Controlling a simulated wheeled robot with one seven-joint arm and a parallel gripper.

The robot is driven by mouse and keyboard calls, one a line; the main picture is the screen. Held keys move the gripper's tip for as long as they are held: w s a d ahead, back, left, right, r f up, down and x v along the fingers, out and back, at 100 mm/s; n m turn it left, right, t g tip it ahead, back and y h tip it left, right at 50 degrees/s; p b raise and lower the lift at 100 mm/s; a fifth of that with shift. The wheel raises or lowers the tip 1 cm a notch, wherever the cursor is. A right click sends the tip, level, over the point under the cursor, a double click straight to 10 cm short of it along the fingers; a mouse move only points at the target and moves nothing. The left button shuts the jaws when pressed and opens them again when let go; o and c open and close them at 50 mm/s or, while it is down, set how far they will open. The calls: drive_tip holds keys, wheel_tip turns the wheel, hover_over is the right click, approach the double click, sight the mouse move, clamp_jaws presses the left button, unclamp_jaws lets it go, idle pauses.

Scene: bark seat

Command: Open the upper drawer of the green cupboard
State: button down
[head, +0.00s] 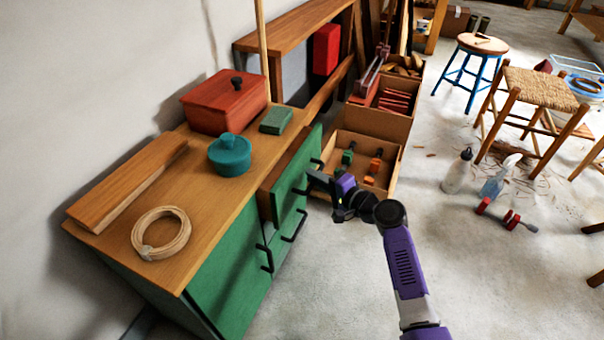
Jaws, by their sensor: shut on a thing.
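The green cupboard (228,282) stands against the wall at the left, with a wooden top. Its upper drawer (296,178) stands out from the body at the far end, with its green front forward and part of its wooden side (272,192) in sight. My gripper (316,179) comes from the right and is shut on the black handle of this drawer. The fingertips partly hide the handle. Lower on the front, more black handles (294,227) show, and those fronts look flush.
On the top are a red box (226,102), a teal pot (230,155), a green block (276,120), a rope coil (160,232) and a wooden board (127,187). A cardboard box (386,150) stands beyond the drawer. The floor (345,285) before the cupboard is clear.

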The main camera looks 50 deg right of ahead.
drive_tip(key=s+d, duration=0.4)
drive_tip(key=s, duration=0.8)
drive_tip(key=shift+s+d, duration=0.3)
drive_tip(key=c, duration=1.5)
unclamp_jaws()
drive_tip(key=shift+o, duration=0.2)
drive_tip(key=s+r+p, duration=0.1)
drive_tip(key=s+p, duration=0.1)
drive_tip(key=s, duration=0.5)
drive_tip(key=shift+s+a+r, duration=0.2)
drive_tip(key=shift+s, duration=0.15)
